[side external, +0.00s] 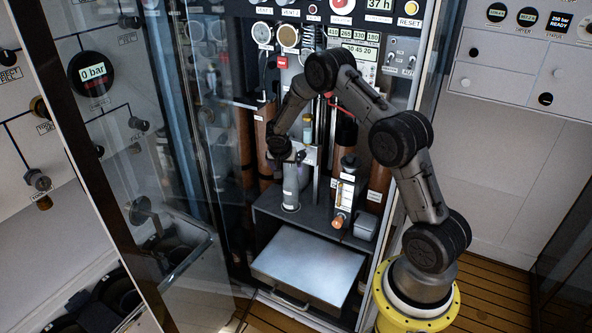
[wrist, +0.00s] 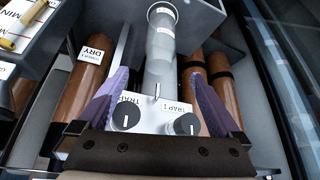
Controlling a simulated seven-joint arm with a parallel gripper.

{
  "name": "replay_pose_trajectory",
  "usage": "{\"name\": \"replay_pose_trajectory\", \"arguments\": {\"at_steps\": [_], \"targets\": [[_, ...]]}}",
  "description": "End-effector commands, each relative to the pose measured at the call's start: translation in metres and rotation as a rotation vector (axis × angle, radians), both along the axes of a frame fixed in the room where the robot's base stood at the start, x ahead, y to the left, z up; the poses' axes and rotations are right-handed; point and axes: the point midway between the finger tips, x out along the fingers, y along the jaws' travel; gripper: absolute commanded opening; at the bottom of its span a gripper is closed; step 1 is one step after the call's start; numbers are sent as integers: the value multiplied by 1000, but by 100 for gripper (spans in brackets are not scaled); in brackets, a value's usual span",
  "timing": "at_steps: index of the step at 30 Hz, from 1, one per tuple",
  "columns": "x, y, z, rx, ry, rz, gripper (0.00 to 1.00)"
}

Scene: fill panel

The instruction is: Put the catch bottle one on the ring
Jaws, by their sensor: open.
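My gripper (wrist: 160,76) has two purple fingers spread apart in the wrist view, with nothing clearly held between them. A grey upright cylinder (wrist: 160,52) with small white labels shows beyond and between the fingertips; I cannot tell whether it is catch bottle one. In the side view a similar grey cylinder (side external: 291,186) stands on the dark shelf, below my gripper (side external: 298,157). A white plate (wrist: 157,112) with two black knobs and TRAP labels lies between the fingers. I cannot make out the ring with certainty.
Brown cylinders (wrist: 82,92) stand on both sides of the fingers. A black device (side external: 346,188) with an orange end stands right of the grey cylinder. A metal box (side external: 308,265) sits below the shelf. A glass door (side external: 150,180) stands open at left.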

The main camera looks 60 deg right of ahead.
Motion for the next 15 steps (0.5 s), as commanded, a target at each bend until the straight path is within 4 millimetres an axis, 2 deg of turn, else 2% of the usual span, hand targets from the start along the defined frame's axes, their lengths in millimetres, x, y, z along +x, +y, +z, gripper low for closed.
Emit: {"name": "replay_pose_trajectory", "arguments": {"at_steps": [5,8,9,12,15], "targets": [[-2,22,57,-19,7,74,100],[-14,47,108,-28,22,153,100],[-22,60,129,-32,29,192,100],[-47,93,176,-30,51,295,100],[-78,126,214,-24,66,405,100]]}}
